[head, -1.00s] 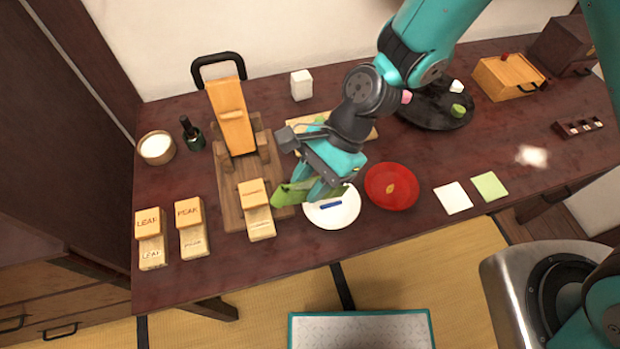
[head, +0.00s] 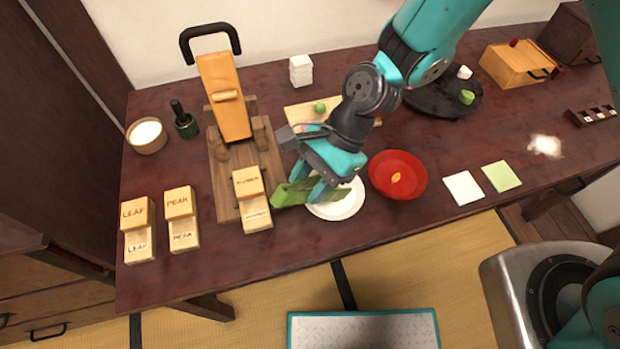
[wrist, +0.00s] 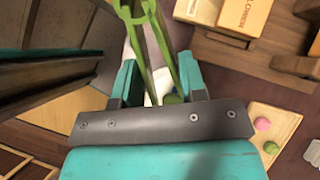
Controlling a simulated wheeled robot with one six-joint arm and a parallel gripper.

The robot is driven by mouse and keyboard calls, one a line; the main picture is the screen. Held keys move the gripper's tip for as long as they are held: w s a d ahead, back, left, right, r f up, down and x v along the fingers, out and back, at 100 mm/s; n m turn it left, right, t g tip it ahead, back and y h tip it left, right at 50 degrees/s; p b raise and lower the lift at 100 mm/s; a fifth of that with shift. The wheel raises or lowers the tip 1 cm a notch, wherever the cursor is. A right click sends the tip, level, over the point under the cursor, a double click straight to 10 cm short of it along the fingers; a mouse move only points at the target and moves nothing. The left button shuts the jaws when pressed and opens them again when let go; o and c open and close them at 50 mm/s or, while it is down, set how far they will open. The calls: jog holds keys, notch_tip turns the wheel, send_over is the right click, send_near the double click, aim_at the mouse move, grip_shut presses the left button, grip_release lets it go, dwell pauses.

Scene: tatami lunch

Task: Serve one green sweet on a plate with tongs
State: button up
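My gripper (head: 322,190) is shut on green tongs (head: 292,194), holding them over the white plate (head: 350,206). In the wrist view the tongs (wrist: 138,20) reach away between my two teal fingers. Part of the plate (wrist: 160,86) shows between the tong arms, with a small blue-green patch that I cannot identify. A green sweet (head: 320,108) lies on the wooden board (head: 298,116) behind my arm. In the wrist view the green sweet (wrist: 271,147) lies near a pink sweet (wrist: 262,124). Another green piece (head: 467,97) sits on the dark round tray (head: 430,103).
A red bowl (head: 398,188) stands close right of the plate. Labelled wooden blocks (head: 252,216) and a wooden ramp stand (head: 226,98) are to the left. White (head: 463,188) and green (head: 501,176) squares lie at right. The front table strip is clear.

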dwell(0.4)
notch_tip(320, 180, up, 10)
jog(key=p, duration=1)
